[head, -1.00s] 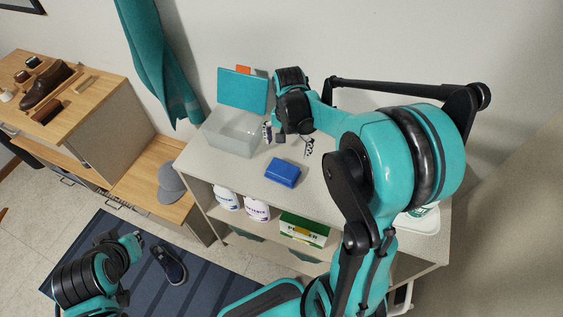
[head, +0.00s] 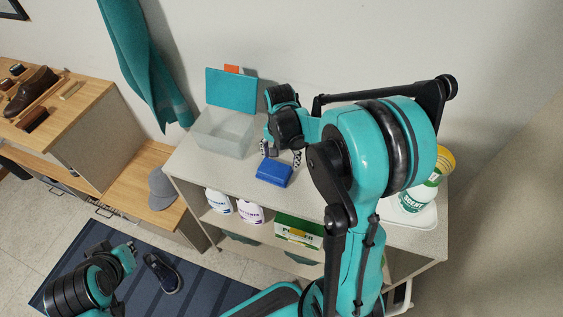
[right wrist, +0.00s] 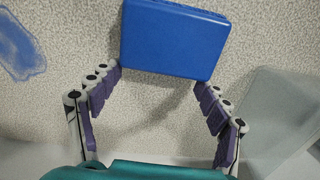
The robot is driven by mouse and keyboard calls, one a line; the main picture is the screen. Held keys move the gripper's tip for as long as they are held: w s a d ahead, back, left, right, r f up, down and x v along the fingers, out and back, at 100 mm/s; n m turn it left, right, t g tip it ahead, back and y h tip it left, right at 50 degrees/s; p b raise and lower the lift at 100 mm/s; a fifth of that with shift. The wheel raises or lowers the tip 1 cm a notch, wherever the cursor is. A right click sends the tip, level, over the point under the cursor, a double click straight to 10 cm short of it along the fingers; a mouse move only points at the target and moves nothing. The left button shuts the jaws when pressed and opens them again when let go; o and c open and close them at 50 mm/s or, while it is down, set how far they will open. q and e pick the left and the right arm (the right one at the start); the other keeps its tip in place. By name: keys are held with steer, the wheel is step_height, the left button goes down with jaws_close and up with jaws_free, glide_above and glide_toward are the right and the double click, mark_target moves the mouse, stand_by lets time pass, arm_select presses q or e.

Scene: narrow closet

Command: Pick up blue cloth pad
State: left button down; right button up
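The blue cloth pad (head: 274,172) lies flat on the speckled top of the shelf unit, near its front edge. It also shows at the top of the right wrist view (right wrist: 174,38). My right gripper (head: 281,155) is just behind the pad, low over the surface.
A translucent bin (head: 226,133) stands left of the pad, with a teal panel (head: 231,91) behind it. A green-and-white container (head: 414,199) stands on a white tray at the right. Bottles (head: 249,211) and a green box (head: 298,231) sit on the shelf below.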

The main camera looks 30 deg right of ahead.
stand_by(0.4)
steer(key=shift+r, duration=0.15)
steer(key=shift+c, duration=0.7)
steer(key=shift+r+p, duration=0.35)
steer(key=shift+r, duration=0.05)
steer(key=c, duration=0.7)
step_height(320, 180, up, 3)
steer(key=shift+w+a+r+p, duration=0.1)
steer(key=shift+w+p, duration=0.05)
steer(key=shift+p, duration=0.55)
jaws_close()
steer(key=s+d+r+p, duration=0.3)
steer(key=s+d+r, duration=0.3)
steer(key=s, duration=0.3)
steer(key=shift+s+d+r, duration=0.15)
steer(key=shift+d+r, duration=0.1)
steer(key=shift+d, duration=0.45)
steer(key=shift+c, duration=0.9)
jaws_free()
steer(key=o, duration=1.8)
steer(key=shift+c, duration=0.2)
